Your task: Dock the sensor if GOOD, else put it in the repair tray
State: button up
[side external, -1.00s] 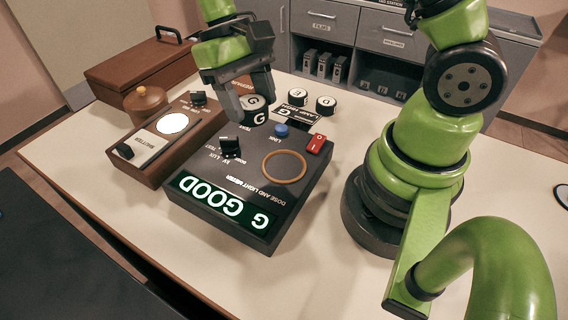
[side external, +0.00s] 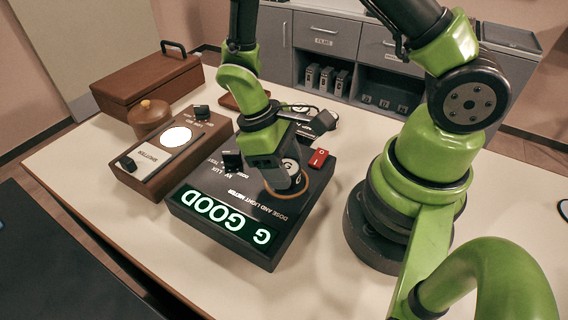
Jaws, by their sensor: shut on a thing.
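My gripper (side external: 285,178) points down over the dark dose and light meter (side external: 205,182) and is shut on a sensor (side external: 291,165), a dark cylinder with a pale top marked G. The sensor is at the orange ring (side external: 318,188) on the meter's top, largely hidden by my fingers. I cannot tell whether it touches the surface. The meter's lit display (side external: 222,214) reads GOOD and G in green-white letters. A reddish-brown tray-like edge (side external: 231,102) shows behind my wrist, mostly hidden.
A red switch (side external: 318,158) and a black knob (side external: 232,161) stand up from the meter. To the left are a brown shutter box (side external: 150,160) with a bright white disc, a round lidded pot (side external: 150,116) and a brown case (side external: 145,82). The front table strip is clear.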

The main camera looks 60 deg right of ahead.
jog(key=shift+f, duration=0.2)
jog(key=o, duration=1)
jog(key=d+v, duration=0.1)
jog(key=v, duration=1)
jog(key=shift+s+d+r+m+t+y, duration=0.1)
jog(key=shift+s+r+m+t+y, duration=0.35)
jog(key=shift+s+r+m+t, duration=1.15)
jog(key=shift+s+d+r+m+t+y, duration=0.1)
jog(key=shift+s+r+m+t+y, duration=0.4)
jog(key=shift+s+r+t, duration=2.25)
jog(key=shift+s+d+r+m+t+y, duration=0.1)
jog(key=shift+s+r+m+t+y, duration=0.85)
jog(key=shift+r, duration=2.25)
jog(key=shift+w+t+h, duration=0.35)
jog(key=shift+t+h, duration=0.15)
jog(key=shift+t, duration=0.1)
